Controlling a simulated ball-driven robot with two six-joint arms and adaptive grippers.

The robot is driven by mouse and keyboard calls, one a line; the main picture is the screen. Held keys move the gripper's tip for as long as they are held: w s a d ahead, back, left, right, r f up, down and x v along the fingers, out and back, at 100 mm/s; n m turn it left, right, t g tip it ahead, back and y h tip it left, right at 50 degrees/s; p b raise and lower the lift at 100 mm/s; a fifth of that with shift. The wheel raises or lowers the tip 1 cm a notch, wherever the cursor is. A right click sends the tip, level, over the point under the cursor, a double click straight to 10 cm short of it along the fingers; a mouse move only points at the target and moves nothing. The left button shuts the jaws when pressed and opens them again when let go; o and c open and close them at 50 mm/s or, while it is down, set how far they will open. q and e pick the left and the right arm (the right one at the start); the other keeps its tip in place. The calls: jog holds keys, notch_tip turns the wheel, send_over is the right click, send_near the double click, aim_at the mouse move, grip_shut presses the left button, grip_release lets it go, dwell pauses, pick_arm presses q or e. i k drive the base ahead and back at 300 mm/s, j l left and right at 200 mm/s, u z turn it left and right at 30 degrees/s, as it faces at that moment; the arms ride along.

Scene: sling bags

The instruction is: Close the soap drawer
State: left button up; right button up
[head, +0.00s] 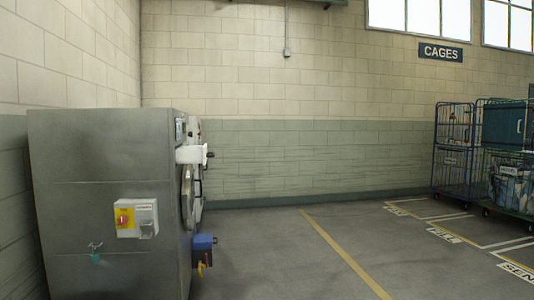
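A large grey metal washing machine (105,215) stands at the left, seen mostly from its side. Its front faces right, with a round door (188,197) seen nearly edge-on. A white soap drawer (191,154) juts out to the right near the top of the front, above the door, so it looks pulled out. A small dark part shows at its right end. Neither of my grippers is in view.
A blue box with a yellow part (203,249) sticks out low at the machine's front. Wire cages (454,152) stand far right, one holding bags. The floor (270,255) between is clear, with a yellow line. A block wall closes the back.

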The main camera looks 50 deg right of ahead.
aim_at(185, 155)
jog(key=i+l+z, duration=0.2)
jog(key=l, duration=0.15)
jog(key=l+z, duration=0.15)
jog(key=l, duration=0.2)
jog(key=i+l+z, duration=0.2)
jog(key=l, duration=0.15)
jog(key=l+z, duration=0.2)
jog(key=i+l, duration=0.15)
jog(key=l, duration=0.15)
jog(key=i+l+u, duration=0.15)
jog(key=l, duration=0.15)
jog(key=i+l+u, duration=0.15)
jog(key=i+u, duration=0.25)
jog(key=i+l+u, duration=0.15)
jog(key=u, duration=0.25)
